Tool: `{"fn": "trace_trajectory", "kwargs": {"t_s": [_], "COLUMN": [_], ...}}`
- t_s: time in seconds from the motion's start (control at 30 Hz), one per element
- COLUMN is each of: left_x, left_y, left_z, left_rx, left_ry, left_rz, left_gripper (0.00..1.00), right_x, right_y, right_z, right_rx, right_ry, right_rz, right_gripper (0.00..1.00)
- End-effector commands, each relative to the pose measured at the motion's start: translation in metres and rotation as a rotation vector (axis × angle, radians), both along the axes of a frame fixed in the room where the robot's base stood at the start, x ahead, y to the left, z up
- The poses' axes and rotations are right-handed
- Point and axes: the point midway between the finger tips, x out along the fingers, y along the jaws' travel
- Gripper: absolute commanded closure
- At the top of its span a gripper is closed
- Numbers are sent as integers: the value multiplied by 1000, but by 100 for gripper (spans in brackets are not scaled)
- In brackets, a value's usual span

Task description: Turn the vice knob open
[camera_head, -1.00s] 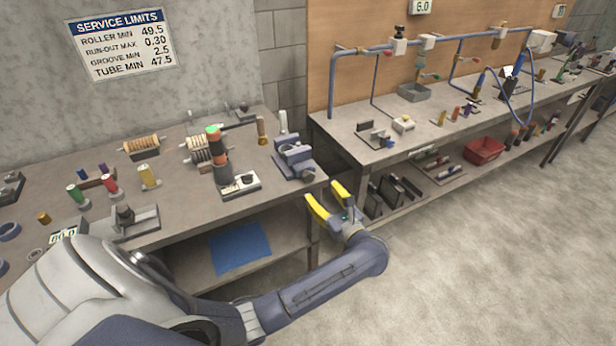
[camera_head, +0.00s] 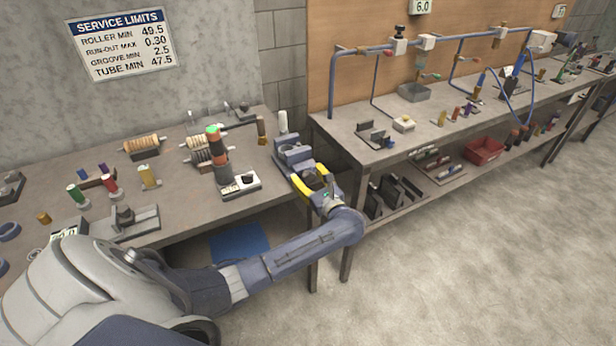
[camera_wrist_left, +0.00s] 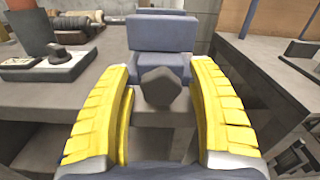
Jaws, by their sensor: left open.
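The blue-grey vice (camera_head: 291,153) stands at the right front corner of the left workbench. In the left wrist view the vice (camera_wrist_left: 162,36) is straight ahead, and its dark faceted knob (camera_wrist_left: 160,87) faces me. My left gripper (camera_head: 311,183) has yellow fingers and is open at the front of the vice. In the left wrist view the fingers of my left gripper (camera_wrist_left: 163,100) stand on both sides of the knob, with gaps on each side. In the head view the knob is hidden or too small to make out. My right gripper is not in view.
A black-and-orange cylinder (camera_head: 219,160) stands left of the vice, near a white device (camera_head: 241,186). A white bottle-like item (camera_head: 283,122) stands behind the vice. A second bench (camera_head: 350,130) is to the right, across a narrow gap. Open floor lies in front.

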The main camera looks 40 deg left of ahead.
Motion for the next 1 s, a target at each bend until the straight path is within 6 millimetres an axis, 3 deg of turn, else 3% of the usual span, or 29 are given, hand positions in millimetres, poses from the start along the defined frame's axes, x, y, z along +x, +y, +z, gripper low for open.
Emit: {"fn": "trace_trajectory", "kwargs": {"t_s": [0.13,0.63,1.0], "left_x": [0,0,0], "left_y": [0,0,-1], "left_z": [0,0,0], "left_rx": [0,0,-26], "left_ry": [0,0,-48], "left_rz": [0,0,0], "left_gripper": [41,99,100], "right_x": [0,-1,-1], "right_y": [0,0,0], "right_z": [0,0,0], "right_rx": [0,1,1], "right_ry": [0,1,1], "right_rz": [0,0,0], "right_gripper": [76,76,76]}}
